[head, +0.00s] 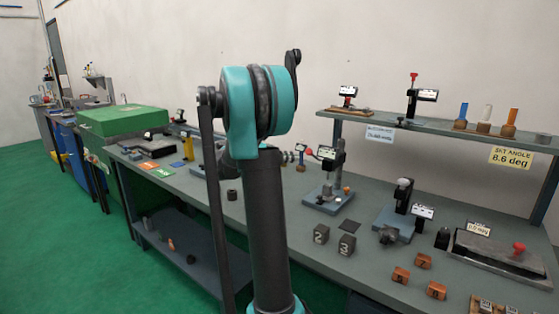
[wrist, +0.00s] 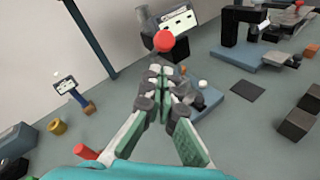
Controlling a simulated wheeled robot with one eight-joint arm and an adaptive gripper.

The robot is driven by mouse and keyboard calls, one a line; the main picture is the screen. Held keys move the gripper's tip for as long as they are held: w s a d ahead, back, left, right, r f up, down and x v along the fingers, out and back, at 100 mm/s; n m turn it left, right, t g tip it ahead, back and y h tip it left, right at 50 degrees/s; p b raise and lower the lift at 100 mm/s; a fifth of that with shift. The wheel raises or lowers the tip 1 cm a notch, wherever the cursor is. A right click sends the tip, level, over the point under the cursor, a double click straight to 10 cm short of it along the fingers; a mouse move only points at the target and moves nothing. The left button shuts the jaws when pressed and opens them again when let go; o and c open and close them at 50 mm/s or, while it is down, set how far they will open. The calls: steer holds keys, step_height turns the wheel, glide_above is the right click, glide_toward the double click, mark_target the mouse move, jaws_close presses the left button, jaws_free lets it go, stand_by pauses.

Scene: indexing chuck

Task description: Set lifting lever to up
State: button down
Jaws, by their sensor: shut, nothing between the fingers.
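A red ball knob (wrist: 163,41), probably the end of the lifting lever, shows in the wrist view just beyond my fingertips. It sits in front of a dark upright fixture with a white display (wrist: 178,22). In the head view the red knob (head: 309,152) is at the left side of this fixture (head: 328,175), which stands on a blue-grey base (head: 328,200). The lever's rod is mostly hidden, so I cannot tell its position. My gripper (wrist: 160,72) is shut and empty, pointing at the knob; I cannot tell whether it touches. In the head view my arm hides most of it.
A second fixture (head: 403,195) stands to the right on the bench. Dark numbered blocks (head: 346,246) and small orange blocks (head: 401,275) lie toward the front. A shelf (head: 440,127) runs along the back. A small display on a blue post (wrist: 70,87) is left of my gripper.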

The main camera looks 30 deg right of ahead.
mark_target(307, 150)
steer(key=shift+s+d+r, duration=0.25)
steer(key=shift+d, duration=0.2)
steer(key=shift+s+d+r, duration=0.25)
steer(key=shift+d, duration=0.15)
steer(key=shift+w+d+r+n+y, duration=0.2)
steer(key=shift+d+r+y, duration=0.2)
steer(key=shift+r, duration=0.25)
steer(key=shift+w+d+r+n+y, duration=0.1)
steer(key=shift+d+r+n+y, duration=0.15)
steer(key=shift+r+y, duration=0.3)
steer(key=shift+r, duration=0.2)
stand_by(0.3)
steer(key=shift+r, duration=0.6)
